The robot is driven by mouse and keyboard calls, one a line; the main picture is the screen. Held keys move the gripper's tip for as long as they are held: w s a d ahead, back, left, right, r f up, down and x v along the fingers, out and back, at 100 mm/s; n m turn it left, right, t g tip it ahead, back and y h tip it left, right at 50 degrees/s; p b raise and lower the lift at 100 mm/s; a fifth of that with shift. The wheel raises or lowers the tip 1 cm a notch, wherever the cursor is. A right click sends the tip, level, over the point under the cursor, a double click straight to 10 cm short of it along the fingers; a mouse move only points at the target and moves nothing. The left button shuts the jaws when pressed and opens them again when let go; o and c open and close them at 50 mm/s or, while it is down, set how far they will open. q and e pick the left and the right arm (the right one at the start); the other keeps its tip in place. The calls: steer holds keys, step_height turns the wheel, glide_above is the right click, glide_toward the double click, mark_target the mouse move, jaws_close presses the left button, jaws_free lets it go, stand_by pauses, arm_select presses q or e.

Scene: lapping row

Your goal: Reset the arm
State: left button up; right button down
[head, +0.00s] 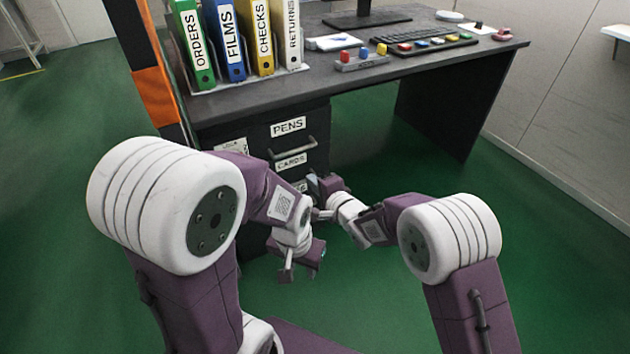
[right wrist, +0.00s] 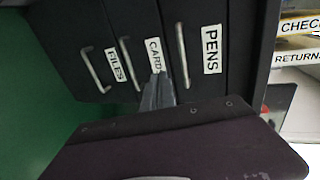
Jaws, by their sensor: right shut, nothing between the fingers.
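My right gripper (head: 319,203) is the upper one, in front of the drawer unit under the desk. In the right wrist view its fingers (right wrist: 157,92) are together with nothing between them, overlapping the view of the CARDS drawer (right wrist: 133,50). I cannot tell whether they touch it. My left gripper (head: 300,268) hangs lower, in front of the unit's lower part. Its fingertips are too small and partly hidden to tell whether it is open.
The PENS drawer (right wrist: 197,25) and FILES drawer (right wrist: 95,62) look closed, with bar handles. The black desk (head: 445,72) carries upright binders (head: 232,40), a keyboard (head: 425,48) and a holder with coloured pieces (head: 361,62). Green floor (head: 375,150) is open right of the drawers.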

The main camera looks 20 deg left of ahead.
steer(key=w+d+r+m+t+h+p, duration=0.2)
steer(key=w+d+r, duration=0.3)
steer(key=d+r, duration=0.25)
steer(key=w+d+r+m+t+h+p, duration=0.1)
steer(key=w+d+r+m+t, duration=0.1)
steer(key=w+d+r, duration=0.35)
steer(key=s+d+h+p, duration=0.1)
steer(key=s+d+h, duration=0.15)
steer(key=d, duration=0.65)
steer(key=s+d+h+p, duration=0.1)
steer(key=s+d+h, duration=0.15)
steer(key=d, duration=0.75)
steer(key=s+d+f+n+g+h, duration=0.25)
steer(key=s+d+f+g, duration=0.2)
steer(key=s+d, duration=0.4)
steer(key=s+f+n+g, duration=0.4)
steer(key=s, duration=0.5)
steer(key=s+f+n+g, duration=0.3)
steer(key=s+f+n, duration=0.15)
steer(key=s, duration=0.45)
step_height(320, 180, up, 38)
steer(key=p, duration=3.8)
steer(key=shift+s+d+n+h+p, duration=0.25)
steer(key=shift+d+n+h+p, duration=0.1)
steer(key=shift+d, duration=0.1)
